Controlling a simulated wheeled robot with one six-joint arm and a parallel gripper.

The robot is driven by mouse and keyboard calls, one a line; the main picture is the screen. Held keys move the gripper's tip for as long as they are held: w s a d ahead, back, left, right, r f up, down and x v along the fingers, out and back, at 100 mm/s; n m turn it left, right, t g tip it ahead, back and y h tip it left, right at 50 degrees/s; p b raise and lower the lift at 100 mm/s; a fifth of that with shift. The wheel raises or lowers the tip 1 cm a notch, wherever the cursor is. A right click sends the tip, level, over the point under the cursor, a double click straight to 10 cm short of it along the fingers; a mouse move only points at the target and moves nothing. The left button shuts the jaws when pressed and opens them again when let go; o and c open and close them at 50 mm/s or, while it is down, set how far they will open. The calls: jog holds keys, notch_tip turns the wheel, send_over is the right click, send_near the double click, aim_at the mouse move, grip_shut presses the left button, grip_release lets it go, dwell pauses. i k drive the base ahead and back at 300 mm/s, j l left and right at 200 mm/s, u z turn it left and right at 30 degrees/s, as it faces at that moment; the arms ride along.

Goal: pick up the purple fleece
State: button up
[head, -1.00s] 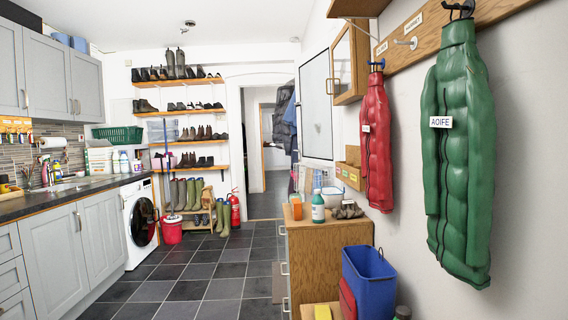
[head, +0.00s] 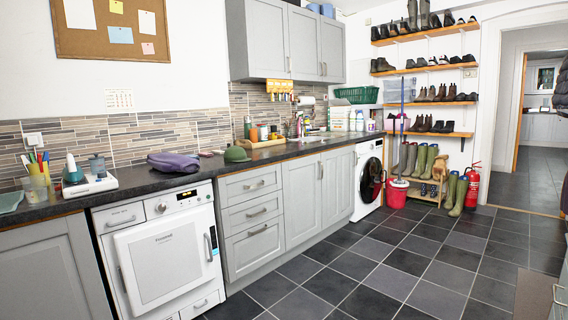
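A folded purple cloth item (head: 173,163), which looks like the fleece, lies on the dark worktop (head: 133,176) at the left, above the white dryer-like appliance. It lies flat and bunched, with nothing on top of it. My gripper is not in the view, so its state is hidden.
A green hat (head: 236,154) sits right of the purple item. A white scale (head: 88,184) with bottles and a pen pot (head: 38,166) stand to its left. A red bucket (head: 396,193), wellies and a fire extinguisher (head: 471,188) stand at the back. The tiled floor (head: 365,265) is clear.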

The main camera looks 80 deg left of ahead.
aim_at(165, 162)
jog(key=u, duration=3.15)
jog(key=i+z, duration=0.15)
jog(key=i, duration=0.35)
jog(key=i+j+z, duration=0.15)
jog(key=i, duration=0.3)
jog(key=i+j+z, duration=0.15)
jog(key=i, duration=0.35)
jog(key=i+j+z, duration=0.15)
jog(key=i, duration=0.3)
jog(key=i+j+z, duration=0.15)
jog(key=i+j, duration=0.15)
jog(key=i, duration=0.15)
